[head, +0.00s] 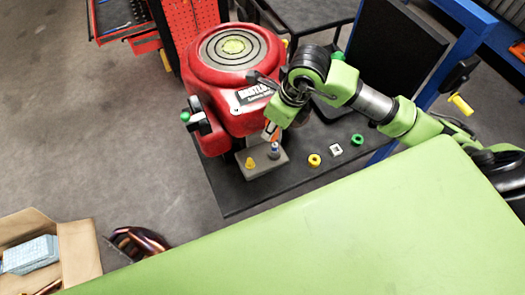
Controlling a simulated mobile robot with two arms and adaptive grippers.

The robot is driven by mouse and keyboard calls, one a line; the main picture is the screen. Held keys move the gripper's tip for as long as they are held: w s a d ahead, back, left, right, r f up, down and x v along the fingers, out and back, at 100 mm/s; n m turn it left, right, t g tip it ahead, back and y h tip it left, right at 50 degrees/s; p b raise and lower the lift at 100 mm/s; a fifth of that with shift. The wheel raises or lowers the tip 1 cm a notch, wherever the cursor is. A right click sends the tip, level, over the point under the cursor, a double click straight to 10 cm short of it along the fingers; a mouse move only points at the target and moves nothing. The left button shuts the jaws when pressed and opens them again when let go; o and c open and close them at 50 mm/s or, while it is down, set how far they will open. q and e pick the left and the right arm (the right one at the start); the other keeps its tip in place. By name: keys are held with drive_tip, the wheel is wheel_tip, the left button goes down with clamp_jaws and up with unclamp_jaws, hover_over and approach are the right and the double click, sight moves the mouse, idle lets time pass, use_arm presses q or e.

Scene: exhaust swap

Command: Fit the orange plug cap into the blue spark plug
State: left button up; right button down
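The blue spark plug (274,149) stands upright in a small grey block in front of the red engine. My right gripper (272,128) reaches in from the right and points down just above the blue plug. The orange plug cap (268,134) shows between its fingertips, and the gripper looks shut on it. The cap is above the plug; the view is too small to tell whether they touch.
The grey block (262,172) also holds a yellow plug (250,163). A yellow ring (314,160), a white square nut (336,149) and a green ring (357,139) lie right on the dark table (235,200). The red engine (222,90) stands close behind. A cardboard box (80,245) is lower left.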

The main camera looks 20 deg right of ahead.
sight(275, 143)
drive_tip(key=shift+w+d, duration=0.65)
drive_tip(key=shift+d, duration=0.3)
drive_tip(key=shift+f+b, duration=0.3)
drive_tip(key=shift+b, duration=0.2)
wheel_tip(275, 143, down, 5)
drive_tip(key=b, duration=0.5)
drive_tip(key=shift+f, duration=0.1)
drive_tip(key=shift+b, duration=0.8)
idle(0.8)
drive_tip(key=shift+f+b, duration=2.05)
drive_tip(key=shift+b, duration=0.05)
drive_tip(key=c, duration=1.8)
unclamp_jaws()
